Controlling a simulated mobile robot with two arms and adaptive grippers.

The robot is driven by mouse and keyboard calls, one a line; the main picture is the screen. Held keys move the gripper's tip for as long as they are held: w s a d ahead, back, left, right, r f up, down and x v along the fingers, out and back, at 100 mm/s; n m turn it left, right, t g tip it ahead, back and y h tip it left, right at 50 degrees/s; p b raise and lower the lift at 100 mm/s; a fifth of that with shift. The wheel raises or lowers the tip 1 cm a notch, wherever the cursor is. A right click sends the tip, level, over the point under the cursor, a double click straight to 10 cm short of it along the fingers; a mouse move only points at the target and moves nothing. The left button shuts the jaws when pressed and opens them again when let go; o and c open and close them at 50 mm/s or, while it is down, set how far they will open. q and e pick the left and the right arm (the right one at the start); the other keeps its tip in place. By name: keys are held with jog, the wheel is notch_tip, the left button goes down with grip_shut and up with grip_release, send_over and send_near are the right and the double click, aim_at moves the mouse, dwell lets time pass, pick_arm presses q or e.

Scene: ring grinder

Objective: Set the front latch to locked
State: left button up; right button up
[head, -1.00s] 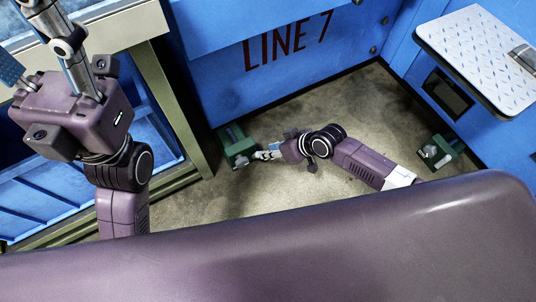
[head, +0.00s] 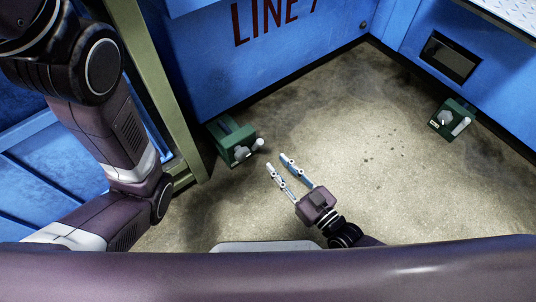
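Two green latch boxes stand on the floor, each with a grey lever that has a pale knob. The left latch box (head: 232,139) is by the blue LINE 7 panel; its lever (head: 249,150) points right and slightly up in the picture. The right latch box (head: 453,117) is by the right blue wall; its lever (head: 460,127) also points right and up. I cannot tell which is the front latch. My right gripper (head: 277,162) is open and empty, apart from the left lever and pointing up-left. My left gripper is out of view; only my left arm shows.
The blue LINE 7 panel (head: 285,60) closes off the back. An olive post (head: 160,85) stands at the left. A pale plate edge (head: 500,15) juts in at the top right. Concrete floor (head: 370,150) between the boxes is clear.

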aim_at(258, 145)
jog(key=b+x, duration=0.3)
jog(key=x, duration=0.4)
jog(key=shift+w+a, duration=0.1)
jog(key=shift+c, duration=0.3)
grip_shut()
